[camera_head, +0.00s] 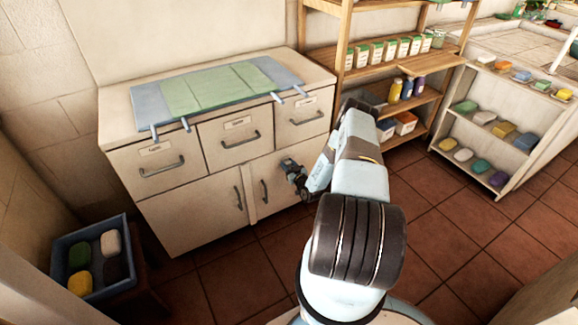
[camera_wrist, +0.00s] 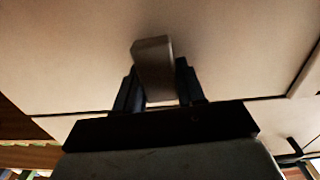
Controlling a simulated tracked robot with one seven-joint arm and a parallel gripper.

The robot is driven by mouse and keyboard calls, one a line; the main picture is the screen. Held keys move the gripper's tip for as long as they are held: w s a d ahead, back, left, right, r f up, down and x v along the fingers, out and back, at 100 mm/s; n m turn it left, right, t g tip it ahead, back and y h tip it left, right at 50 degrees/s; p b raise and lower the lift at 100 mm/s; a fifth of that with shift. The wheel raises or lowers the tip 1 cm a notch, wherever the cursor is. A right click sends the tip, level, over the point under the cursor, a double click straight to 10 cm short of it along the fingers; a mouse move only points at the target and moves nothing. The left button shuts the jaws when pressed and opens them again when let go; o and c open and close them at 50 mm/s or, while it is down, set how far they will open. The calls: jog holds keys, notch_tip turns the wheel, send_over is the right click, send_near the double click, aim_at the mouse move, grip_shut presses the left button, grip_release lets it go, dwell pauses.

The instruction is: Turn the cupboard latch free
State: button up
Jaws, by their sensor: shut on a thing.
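The cupboard (camera_head: 203,211) is a cream cabinet with drawers above and two doors below, each door with a dark upright handle. My gripper (camera_head: 287,164) is at the upper part of the right door, to the right of its handle (camera_head: 264,191). In the wrist view my gripper (camera_wrist: 158,92) is shut on a small grey-brown block, the latch (camera_wrist: 153,62), which stands out from the pale door face (camera_wrist: 70,60). The latch's lower part sits between the two dark fingers.
A green and blue mat (camera_head: 218,87) lies on the cupboard top, with pegs over the drawer fronts. A blue crate (camera_head: 93,258) of soaps stands at lower left. Wooden shelves (camera_head: 400,58) stand behind my arm. The tiled floor (camera_head: 450,235) at right is clear.

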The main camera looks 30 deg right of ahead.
jog(key=n, duration=0.3)
jog(key=shift+a+n, duration=0.3)
jog(key=shift+n, duration=0.1)
jog(key=n, duration=0.4)
jog(key=shift+a+f+n, duration=0.2)
jog(key=shift+a+n, duration=0.1)
jog(key=n, duration=0.4)
jog(key=shift+a+f+n, duration=0.2)
jog(key=shift+f+n, duration=0.1)
jog(key=shift+s+f+n, duration=0.1)
jog(key=shift+f+n, duration=0.1)
jog(key=shift+n, duration=0.85)
jog(key=shift+f+n, duration=0.15)
jog(key=shift+n, duration=0.9)
jog(key=shift+a, duration=0.1)
jog(key=o, duration=0.7)
jog(key=shift+c, duration=0.2)
jog(key=o, duration=0.3)
